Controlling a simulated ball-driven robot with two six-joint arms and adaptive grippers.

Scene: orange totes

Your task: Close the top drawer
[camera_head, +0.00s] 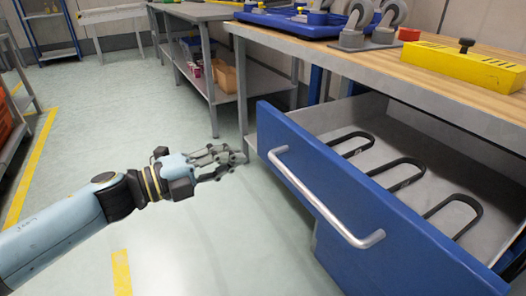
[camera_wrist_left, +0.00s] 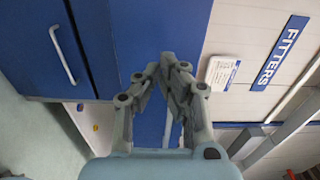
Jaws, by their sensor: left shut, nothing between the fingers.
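The top drawer (camera_head: 345,205) has a blue front with a silver bar handle (camera_head: 315,200). It is pulled out from under a wooden-topped workbench, its grey inside showing. My left gripper (camera_head: 240,158) is shut and empty, to the left of the drawer front and apart from it in the head view. In the left wrist view the shut fingers (camera_wrist_left: 166,72) are seen against a blue panel (camera_wrist_left: 170,25), with a silver bar handle (camera_wrist_left: 62,45) on blue at the left. My right gripper is not in view.
Several black U-shaped parts (camera_head: 395,173) lie in the drawer. A yellow block (camera_head: 460,66), casters (camera_head: 357,22) and a blue tray (camera_head: 290,22) sit on the workbench (camera_head: 400,75). A grey shelved table (camera_head: 205,50) stands behind.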

